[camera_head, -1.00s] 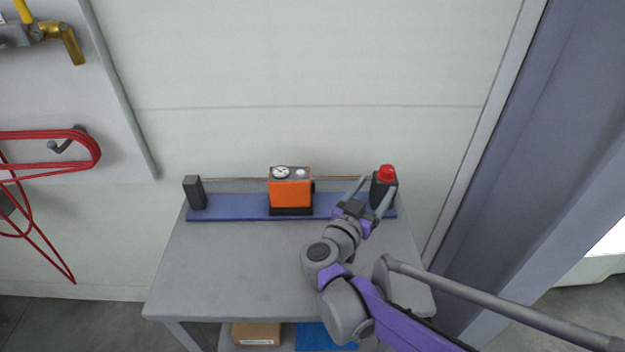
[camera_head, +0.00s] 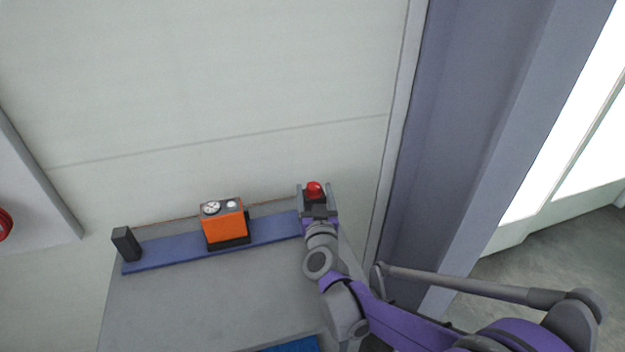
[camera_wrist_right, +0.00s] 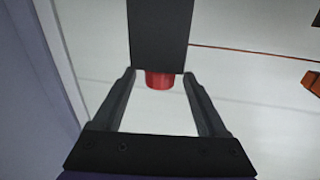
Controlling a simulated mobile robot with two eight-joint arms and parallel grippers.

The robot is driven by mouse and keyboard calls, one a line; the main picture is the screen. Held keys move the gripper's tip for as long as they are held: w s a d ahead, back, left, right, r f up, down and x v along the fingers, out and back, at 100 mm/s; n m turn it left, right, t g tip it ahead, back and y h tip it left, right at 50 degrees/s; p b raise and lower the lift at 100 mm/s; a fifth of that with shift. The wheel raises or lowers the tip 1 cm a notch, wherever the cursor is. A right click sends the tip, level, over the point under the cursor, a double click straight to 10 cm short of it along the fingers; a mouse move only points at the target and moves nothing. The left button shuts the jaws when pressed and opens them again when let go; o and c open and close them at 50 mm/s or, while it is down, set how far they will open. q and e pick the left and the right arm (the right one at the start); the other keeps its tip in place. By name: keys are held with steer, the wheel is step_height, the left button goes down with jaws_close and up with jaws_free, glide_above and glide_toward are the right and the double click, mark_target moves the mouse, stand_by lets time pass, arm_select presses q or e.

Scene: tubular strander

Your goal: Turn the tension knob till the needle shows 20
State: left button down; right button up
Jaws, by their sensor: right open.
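The red knob (camera_head: 314,188) sits on a dark post (camera_head: 316,200) at the right end of the blue rail. In the right wrist view the knob (camera_wrist_right: 159,80) shows at the end of the dark post (camera_wrist_right: 160,35). My right gripper (camera_head: 316,187) is open, with one finger on each side of the knob. In the right wrist view, gaps show between the knob and both fingers (camera_wrist_right: 159,75). An orange box (camera_head: 224,224) carries a round white dial (camera_head: 211,208); its needle reading is too small to tell. My left gripper is not in view.
The blue rail (camera_head: 175,250) lies along the back of the grey table (camera_head: 200,305). Another dark post (camera_head: 126,243) stands at its left end. A thin reddish wire (camera_wrist_right: 245,50) runs from the post. A pale wall is close behind; a grey-purple column (camera_head: 455,130) rises at right.

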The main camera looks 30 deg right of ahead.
mark_target(313, 183)
steer(key=x, duration=0.5)
steer(key=shift+s, duration=0.1)
jaws_close()
